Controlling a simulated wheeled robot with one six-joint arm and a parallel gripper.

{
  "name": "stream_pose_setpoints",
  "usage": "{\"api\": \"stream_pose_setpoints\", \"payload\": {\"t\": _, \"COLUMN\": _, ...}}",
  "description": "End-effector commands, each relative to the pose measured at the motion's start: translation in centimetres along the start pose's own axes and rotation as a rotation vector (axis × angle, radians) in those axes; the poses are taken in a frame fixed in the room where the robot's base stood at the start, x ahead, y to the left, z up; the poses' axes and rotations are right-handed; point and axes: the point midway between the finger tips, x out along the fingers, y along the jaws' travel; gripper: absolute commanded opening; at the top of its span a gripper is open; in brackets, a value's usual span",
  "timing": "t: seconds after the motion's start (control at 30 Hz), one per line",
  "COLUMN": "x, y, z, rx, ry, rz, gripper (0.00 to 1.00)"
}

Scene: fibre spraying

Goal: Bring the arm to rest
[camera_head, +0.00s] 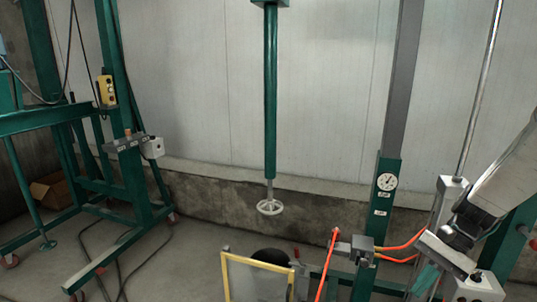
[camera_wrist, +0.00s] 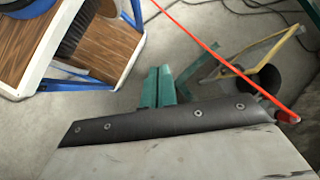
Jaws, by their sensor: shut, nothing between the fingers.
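My arm comes in from the right edge in the head view, a pale grey link bent down to a dark wrist. My gripper (camera_head: 447,255) is at its end, a grey bar shape, shut and with nothing seen in it. It appears in front of the white-and-green equipment at the lower right. In the head view it is to the right of a grey block (camera_head: 354,249) with orange hoses; I cannot tell how far apart they are in depth.
A green column with a gauge (camera_head: 387,181) stands left of my arm. A green wheeled frame (camera_head: 130,180) and floor cables lie left.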

Motion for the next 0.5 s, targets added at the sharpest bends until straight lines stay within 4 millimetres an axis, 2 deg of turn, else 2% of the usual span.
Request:
{"api": "stream_pose_setpoints", "payload": {"t": 0.03, "x": -0.6, "y": 0.2, "z": 2.1, "rx": -0.066, "ry": 0.035, "rz": 0.042, "gripper": 0.00}}
{"api": "stream_pose_setpoints", "payload": {"t": 0.2, "x": -1.7, "y": 1.6, "z": 7.7, "rx": -0.261, "ry": 0.138, "rz": 0.181, "gripper": 0.00}}
{"api": "stream_pose_setpoints", "payload": {"t": 0.5, "x": -2.9, "y": 4.7, "z": 15.6, "rx": -0.560, "ry": 0.343, "rz": 0.382, "gripper": 0.00}}
